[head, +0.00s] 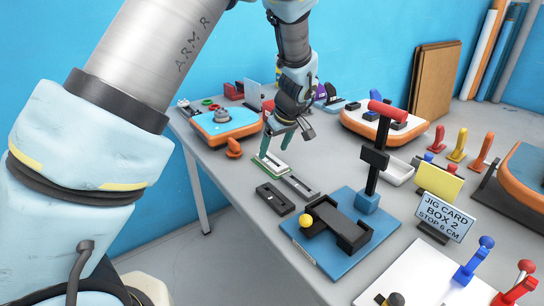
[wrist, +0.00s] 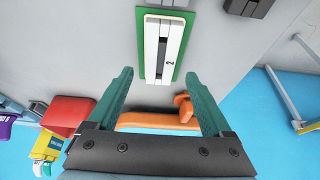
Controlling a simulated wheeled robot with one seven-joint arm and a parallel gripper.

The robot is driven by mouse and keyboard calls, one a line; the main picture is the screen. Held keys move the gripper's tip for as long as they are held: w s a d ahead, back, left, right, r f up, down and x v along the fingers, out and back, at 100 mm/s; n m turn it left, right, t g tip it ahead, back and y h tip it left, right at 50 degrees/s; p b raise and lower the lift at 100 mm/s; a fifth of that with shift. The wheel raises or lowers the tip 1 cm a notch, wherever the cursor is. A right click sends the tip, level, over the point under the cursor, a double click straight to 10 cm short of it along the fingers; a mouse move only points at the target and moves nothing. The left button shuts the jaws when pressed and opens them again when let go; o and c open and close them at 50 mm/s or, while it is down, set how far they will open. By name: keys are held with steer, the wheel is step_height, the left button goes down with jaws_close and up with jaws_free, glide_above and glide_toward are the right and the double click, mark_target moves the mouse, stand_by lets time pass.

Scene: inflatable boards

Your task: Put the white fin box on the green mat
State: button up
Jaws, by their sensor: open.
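The white fin box (wrist: 151,51) is a long white block with a dark slot and a "2" on it. It lies flat on the green mat (wrist: 140,60), with green showing around it in the wrist view. In the head view the box (head: 272,167) and mat (head: 258,160) are near the table's left edge, partly behind my gripper (head: 286,140). My gripper also shows in the wrist view (wrist: 159,74). Its teal fingers are spread wide with nothing between them, apart from the box. The exact height above the table is hard to tell.
A black slotted box (head: 275,199) and a grey slotted bar (head: 299,187) lie nearby. A blue base with a black cradle (head: 340,226) and a red-handled post (head: 375,160) stand to the right.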

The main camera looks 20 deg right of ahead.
steer(key=b+v, duration=0.1)
steer(key=v, duration=0.7)
steer(key=shift+r, duration=0.2)
steer(key=w+a+f+m+g, duration=0.1)
steer(key=w+a+g, duration=0.15)
steer(key=a, duration=1.55)
steer(key=s+a+f+m, duration=0.1)
steer(key=s+a, duration=0.3)
steer(key=a, duration=0.5)
steer(key=s+a+m+h, duration=0.1)
steer(key=s+a, duration=0.3)
steer(key=a, duration=0.6)
steer(key=shift+s+a+f, duration=0.3)
steer(key=shift+s+f, duration=0.05)
steer(key=shift+f, duration=0.05)
